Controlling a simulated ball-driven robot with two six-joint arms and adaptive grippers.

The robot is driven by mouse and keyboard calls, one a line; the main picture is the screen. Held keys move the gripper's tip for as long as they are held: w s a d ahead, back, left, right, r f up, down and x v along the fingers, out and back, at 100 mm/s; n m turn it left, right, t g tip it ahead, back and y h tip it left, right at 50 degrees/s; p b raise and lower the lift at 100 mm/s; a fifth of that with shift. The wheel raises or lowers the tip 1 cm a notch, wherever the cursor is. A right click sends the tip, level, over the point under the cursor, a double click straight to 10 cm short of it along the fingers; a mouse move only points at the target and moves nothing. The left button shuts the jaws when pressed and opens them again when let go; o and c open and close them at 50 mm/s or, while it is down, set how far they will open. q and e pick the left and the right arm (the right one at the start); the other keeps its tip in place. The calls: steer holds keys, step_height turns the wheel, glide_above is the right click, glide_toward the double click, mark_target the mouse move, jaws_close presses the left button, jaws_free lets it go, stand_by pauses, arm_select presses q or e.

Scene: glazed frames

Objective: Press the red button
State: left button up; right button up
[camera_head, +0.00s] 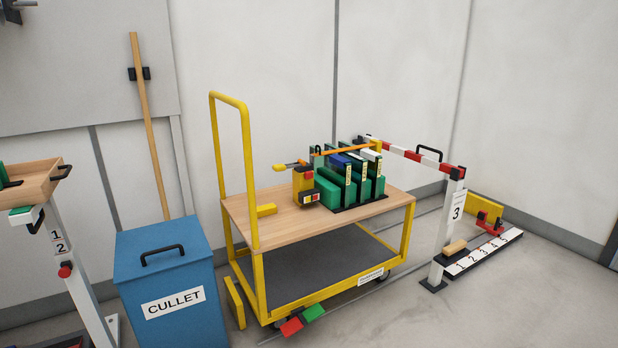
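Several red parts show, and I cannot tell for certain which is the red button. A red pedal-like block (291,327) lies low at the cart's front edge, beside a green one (313,312). A small dark panel (309,198) with coloured squares, one of them red, sits on the front of a yellow box (298,182) on the cart top. A round red knob (65,271) is on the white post at the left. Neither of my grippers is in view.
The yellow cart (235,208) with a wooden top carries a rack of green frames (329,190). A blue CULLET bin (160,255) stands to its left. A red-white barrier (420,158) stands behind and right, beside a numbered floor strip (470,262). The floor at front right is clear.

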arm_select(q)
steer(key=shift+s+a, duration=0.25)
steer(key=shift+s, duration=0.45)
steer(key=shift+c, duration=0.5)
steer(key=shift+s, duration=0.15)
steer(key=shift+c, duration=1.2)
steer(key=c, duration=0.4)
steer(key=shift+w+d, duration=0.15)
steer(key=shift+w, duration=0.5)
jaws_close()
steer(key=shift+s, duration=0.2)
